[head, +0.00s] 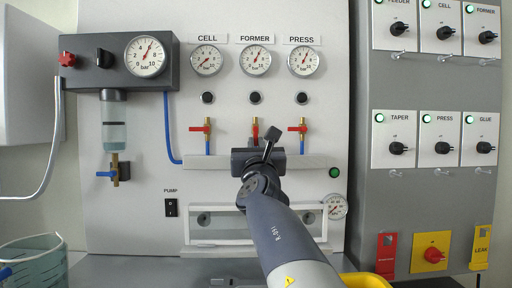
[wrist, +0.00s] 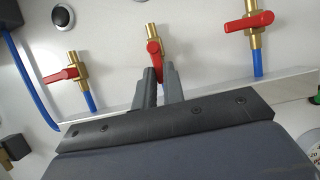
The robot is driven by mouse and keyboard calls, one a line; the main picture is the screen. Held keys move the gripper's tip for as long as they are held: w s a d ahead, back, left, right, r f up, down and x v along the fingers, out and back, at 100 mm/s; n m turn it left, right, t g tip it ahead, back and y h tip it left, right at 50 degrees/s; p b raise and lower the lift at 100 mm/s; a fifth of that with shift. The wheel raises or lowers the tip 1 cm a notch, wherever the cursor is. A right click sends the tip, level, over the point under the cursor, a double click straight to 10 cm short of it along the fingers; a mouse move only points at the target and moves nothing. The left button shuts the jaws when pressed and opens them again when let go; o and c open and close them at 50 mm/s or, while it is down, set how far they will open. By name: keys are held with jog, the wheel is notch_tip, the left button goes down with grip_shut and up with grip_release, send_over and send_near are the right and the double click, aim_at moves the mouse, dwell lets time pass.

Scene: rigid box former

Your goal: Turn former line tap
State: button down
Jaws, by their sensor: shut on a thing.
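The former line tap (head: 255,127) is the middle of three brass taps under the FORMER gauge (head: 255,60). In the wrist view, its red handle (wrist: 153,48) lies roughly in line with the pipe and runs down between my fingertips. My gripper (wrist: 158,76) is shut on this handle; the fingers hide its lower end. In the head view my gripper (head: 258,150) and arm cover the pipe below the tap. The FORMER gauge needle points up and slightly right.
The cell tap (head: 207,129) and press tap (head: 302,129) stand close on either side, their red handles crosswise. A pale rail (head: 315,161) runs just below. A regulator with a bowl (head: 115,122) is at left; a switch panel (head: 437,80) is at right.

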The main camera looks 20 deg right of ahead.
jog(key=c, duration=1.5)
grip_release()
jog(key=v, duration=1.1)
jog(key=shift+b, duration=0.45)
